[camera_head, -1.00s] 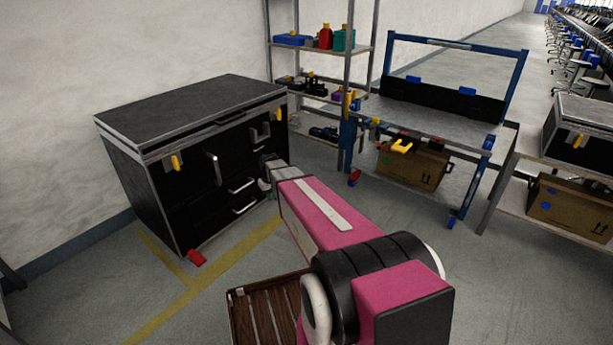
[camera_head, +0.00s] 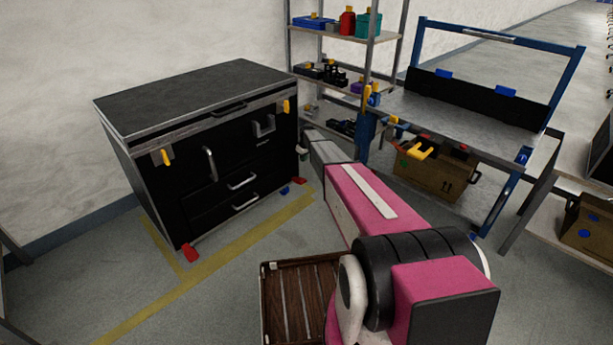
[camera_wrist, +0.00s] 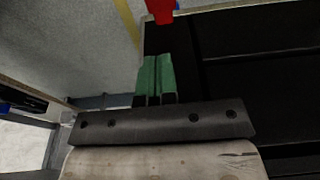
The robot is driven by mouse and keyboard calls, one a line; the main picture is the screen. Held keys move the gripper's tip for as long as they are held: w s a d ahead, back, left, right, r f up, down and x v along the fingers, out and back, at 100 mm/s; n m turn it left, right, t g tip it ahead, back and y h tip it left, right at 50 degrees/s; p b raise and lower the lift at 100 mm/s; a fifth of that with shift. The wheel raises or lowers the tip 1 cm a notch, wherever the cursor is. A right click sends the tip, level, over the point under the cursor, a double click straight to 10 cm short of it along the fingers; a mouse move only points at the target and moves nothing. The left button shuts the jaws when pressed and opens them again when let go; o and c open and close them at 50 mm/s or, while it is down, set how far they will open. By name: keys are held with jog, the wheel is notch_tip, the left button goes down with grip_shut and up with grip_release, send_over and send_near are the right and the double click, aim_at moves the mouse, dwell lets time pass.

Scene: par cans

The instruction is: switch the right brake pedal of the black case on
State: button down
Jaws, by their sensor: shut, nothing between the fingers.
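The black case (camera_head: 170,190) stands on the floor at the left of the head view, its front towards me. A red pedal (camera_head: 190,252) is at its front left foot and another red pedal, the right one (camera_head: 299,181), is at its front right foot. The wrist view shows a red pedal (camera_wrist: 160,9) at the top edge, cut off, beside the case's dark face (camera_wrist: 250,70). My gripper (camera_wrist: 155,76) has green fingers together and empty, below the pedal in that picture with a gap between. My arm hides most of the gripper in the head view.
A small blue piece (camera_head: 284,190) lies beside the right pedal. A metal shelf (camera_head: 345,37) and a blue-framed workbench (camera_head: 455,113) stand to the right of the case. A brown slatted crate (camera_head: 300,262) is nearer me. Floor in front of the case is clear.

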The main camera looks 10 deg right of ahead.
send_over(303, 180)
jog(key=f, duration=1.2)
jog(key=shift+w+a, duration=0.15)
jog(key=shift+a, duration=0.2)
jog(key=shift+s+d+f, duration=0.1)
jog(key=shift+s+f, duration=0.1)
jog(key=shift+f, duration=0.65)
jog(key=shift+s+d+f, duration=0.1)
jog(key=shift+s+f, duration=0.1)
jog(key=shift+f, duration=0.1)
jog(key=shift+d+f+t+y, duration=0.1)
jog(key=shift+t+y, duration=0.2)
jog(key=shift+t, duration=0.1)
jog(key=shift+s+d+f, duration=0.1)
jog(key=shift+s+f, duration=0.05)
jog(key=shift+f, duration=0.05)
jog(key=shift+s+d+f, duration=0.1)
jog(key=shift+s+f, duration=0.05)
jog(key=shift+f, duration=0.5)
jog(key=shift+s+d+f, duration=0.15)
jog(key=shift+f, duration=0.5)
jog(key=shift+s+d+f, duration=0.1)
jog(key=shift+s+f, duration=0.05)
jog(key=shift+f, duration=0.5)
